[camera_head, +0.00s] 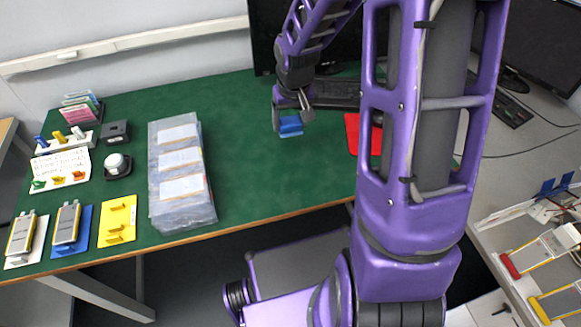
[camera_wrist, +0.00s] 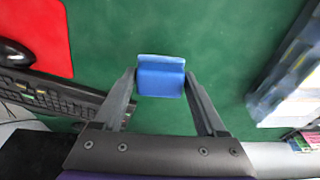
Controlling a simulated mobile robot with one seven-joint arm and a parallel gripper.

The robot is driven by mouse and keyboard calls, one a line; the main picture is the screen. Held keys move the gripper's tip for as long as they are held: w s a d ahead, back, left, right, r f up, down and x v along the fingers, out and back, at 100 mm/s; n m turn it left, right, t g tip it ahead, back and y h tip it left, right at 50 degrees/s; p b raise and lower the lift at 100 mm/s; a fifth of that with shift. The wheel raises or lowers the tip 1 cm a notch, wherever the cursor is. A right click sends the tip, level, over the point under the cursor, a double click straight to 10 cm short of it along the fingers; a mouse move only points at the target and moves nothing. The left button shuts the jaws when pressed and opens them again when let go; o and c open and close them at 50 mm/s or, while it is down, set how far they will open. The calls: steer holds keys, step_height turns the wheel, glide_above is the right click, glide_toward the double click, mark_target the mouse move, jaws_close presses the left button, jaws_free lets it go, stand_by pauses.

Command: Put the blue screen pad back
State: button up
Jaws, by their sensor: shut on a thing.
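The blue screen pad (camera_wrist: 161,78) is a small blue block seen between my two fingertips in the wrist view. In the head view the blue pad (camera_head: 291,126) shows just below my gripper (camera_head: 291,112), over the green table mat (camera_head: 265,170). My gripper (camera_wrist: 160,84) is shut on the pad in the wrist view, with a finger against each side. I cannot tell exactly how high the pad is above the mat. The arm hides part of the table to the right.
A red mat (camera_head: 364,135) lies right of my gripper, by a keyboard (camera_head: 337,93). A stack of clear plastic boxes (camera_head: 168,212) stands to the left. Blue (camera_head: 73,242) and yellow (camera_head: 117,222) plates and small holders fill the far left. Green mat between boxes and gripper is clear.

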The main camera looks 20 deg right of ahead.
steer(key=s+a+r+g+p, duration=0.1)
steer(key=s+a+r+g, duration=0.1)
steer(key=s, duration=0.4)
steer(key=b, duration=0.1)
glide_above(290, 174)
step_height(290, 174, down, 5)
steer(key=shift+s+f, duration=0.1)
steer(key=shift+f, duration=0.1)
steer(key=shift+f+b, duration=0.5)
steer(key=shift+f, duration=1.9)
steer(key=o, duration=1.1)
steer(key=shift+o, duration=0.2)
step_height(290, 174, up, 12)
steer(key=p, duration=0.2)
steer(key=shift+r+p, duration=0.15)
steer(key=shift+p, duration=0.15)
